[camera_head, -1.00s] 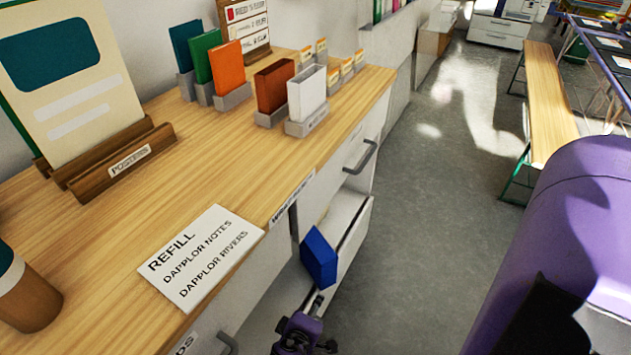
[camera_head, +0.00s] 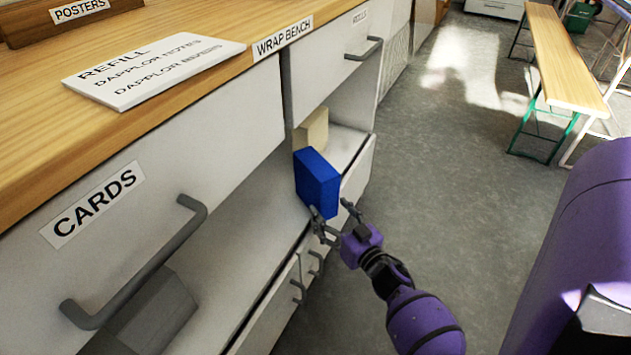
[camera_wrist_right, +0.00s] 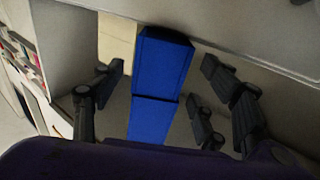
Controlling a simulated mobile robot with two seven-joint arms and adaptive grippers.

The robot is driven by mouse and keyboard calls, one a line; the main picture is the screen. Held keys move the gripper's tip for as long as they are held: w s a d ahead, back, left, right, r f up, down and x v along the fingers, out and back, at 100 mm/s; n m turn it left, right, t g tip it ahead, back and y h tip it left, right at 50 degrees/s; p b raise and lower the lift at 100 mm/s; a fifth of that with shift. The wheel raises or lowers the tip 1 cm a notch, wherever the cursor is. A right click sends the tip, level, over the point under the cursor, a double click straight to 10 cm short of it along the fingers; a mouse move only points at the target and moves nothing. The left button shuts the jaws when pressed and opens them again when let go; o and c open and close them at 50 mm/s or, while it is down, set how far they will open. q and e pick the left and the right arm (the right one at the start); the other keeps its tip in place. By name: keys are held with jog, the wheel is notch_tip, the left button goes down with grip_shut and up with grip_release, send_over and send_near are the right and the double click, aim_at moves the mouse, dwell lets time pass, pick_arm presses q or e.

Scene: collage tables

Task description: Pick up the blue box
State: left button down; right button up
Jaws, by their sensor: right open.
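The blue box (camera_head: 317,182) stands upright on the open white shelf under the counter, near its front edge. My right gripper (camera_head: 336,212) is open just in front of the box's lower part, its fingers spread. In the right wrist view the blue box (camera_wrist_right: 160,75) lies ahead between the open fingers (camera_wrist_right: 155,105), with a gap showing on both sides. I cannot tell from these views whether a finger touches it. My left gripper is not in view.
A cream box (camera_head: 312,131) stands right behind the blue box. The counter (camera_head: 215,55) overhangs the shelf (camera_head: 235,240). A white refill sign (camera_head: 150,70) lies on top.

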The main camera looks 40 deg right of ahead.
jog(key=shift+w+d+f, duration=0.1)
jog(key=shift+w, duration=0.3)
jog(key=w+b, duration=0.1)
jog(key=w, duration=0.3)
jog(key=w+d+b, duration=0.1)
jog(key=w, duration=0.1)
jog(key=shift+w+b, duration=0.1)
jog(key=shift+b, duration=0.25)
jog(key=shift+w+d, duration=0.1)
jog(key=shift+w, duration=0.45)
jog(key=c, duration=1.3)
jog(key=shift+c, duration=0.4)
jog(key=shift+r, duration=0.25)
